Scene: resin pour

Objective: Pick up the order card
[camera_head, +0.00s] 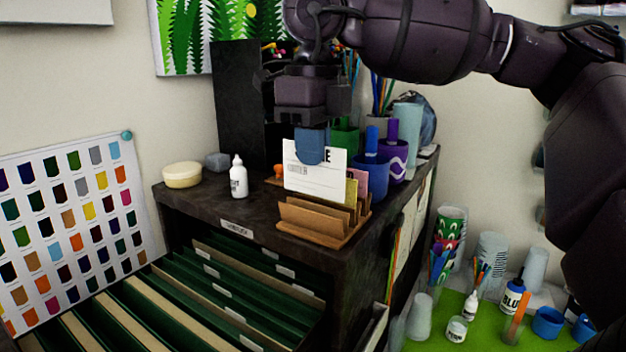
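The white order card (312,187), with some dark print, stands nearly upright at the wooden card holder (318,222) on top of the dark cabinet. Its lower edge meets the holder's slats; I cannot tell whether it is seated in a slot or just above it. My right gripper (312,148) points down from above, with one blue fingertip in front of the card's upper middle. The other finger is hidden behind the card, so I cannot tell whether the fingers are closed on it. My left gripper is out of view.
A yellow card and a pink card stand behind the order card. A white bottle (238,180) and a cream round tub (182,175) stand left of the holder. Blue (371,172) and purple cups (394,160) crowd the right. Open green file drawers (225,290) extend below.

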